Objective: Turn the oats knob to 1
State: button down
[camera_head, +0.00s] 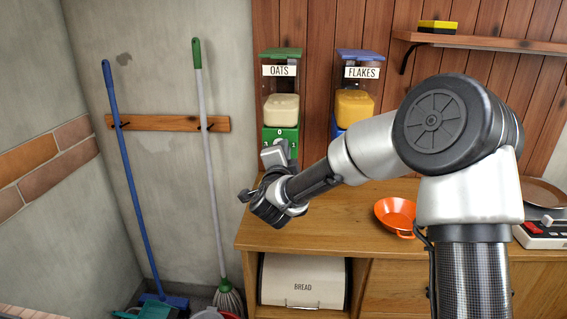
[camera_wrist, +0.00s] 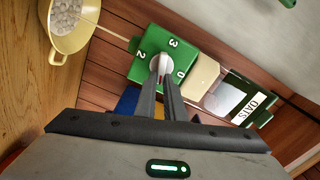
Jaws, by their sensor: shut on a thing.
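The oats dispenser (camera_head: 281,100) stands at the back of the counter, with a green lid, a clear bin of pale oats and an OATS label. Its green base (camera_head: 283,134) carries a dial, partly covered by my arm. In the wrist view, the dial face (camera_wrist: 150,42) shows 3, 2 and 0; the 1 is hidden behind my fingers. The oats knob (camera_wrist: 159,60) is a round white knob at the dial's centre. My gripper (camera_wrist: 161,76) is shut on it. I cannot tell clearly which number the knob points to.
The flakes dispenser (camera_head: 356,98), with a blue lid, stands right of the oats one. A yellow bowl (camera_wrist: 62,43) with pale contents is near the dial. An orange pan (camera_head: 395,212) lies on the counter. A shelf (camera_head: 480,43) hangs at upper right.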

jog(key=shift+d+f+m+b, duration=0.1)
jog(key=shift+f+m+b, duration=0.1)
jog(key=shift+m+b, duration=0.75)
jog(key=shift+f+m+b, duration=0.15)
jog(key=shift+m+b, duration=0.6)
jog(key=shift+b, duration=0.25)
jog(key=shift+r, duration=0.1)
jog(key=c, duration=1.8)
grip_release()
jog(key=shift+c, duration=0.2)
jog(key=s, duration=1.7)
jog(key=shift+s+a+p, duration=0.25)
jog(key=shift+a+p, duration=0.1)
jog(key=shift+p, duration=0.05)
